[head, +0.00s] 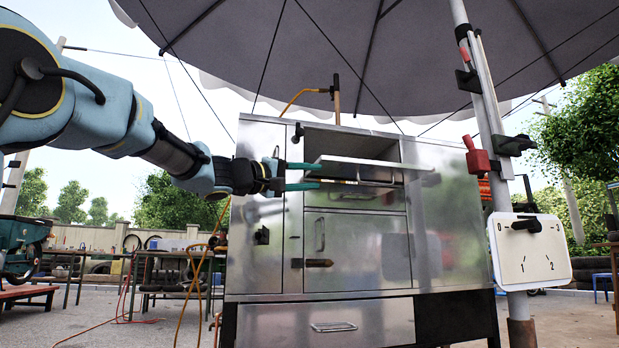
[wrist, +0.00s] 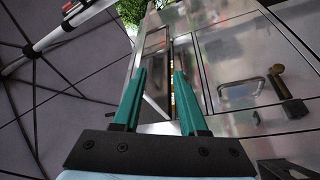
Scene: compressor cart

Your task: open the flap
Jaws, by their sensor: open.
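The flap (head: 375,164) is a flat metal panel at the upper compartment of the steel cabinet. It stands out nearly level toward the front, with the dark compartment opening (head: 350,145) showing above and behind it. My gripper (head: 319,175) is at the flap's left end, with its two green fingers apart, one above the other. The upper finger is close to the flap's left corner; I cannot tell whether they touch. In the wrist view my gripper (wrist: 160,75) is open, with cabinet front and a narrow gap showing between the fingers and nothing clearly held.
A bottom drawer (head: 332,327) is shut. A pole with a dial box (head: 530,250) stands at the right. A large umbrella (head: 400,50) hangs overhead.

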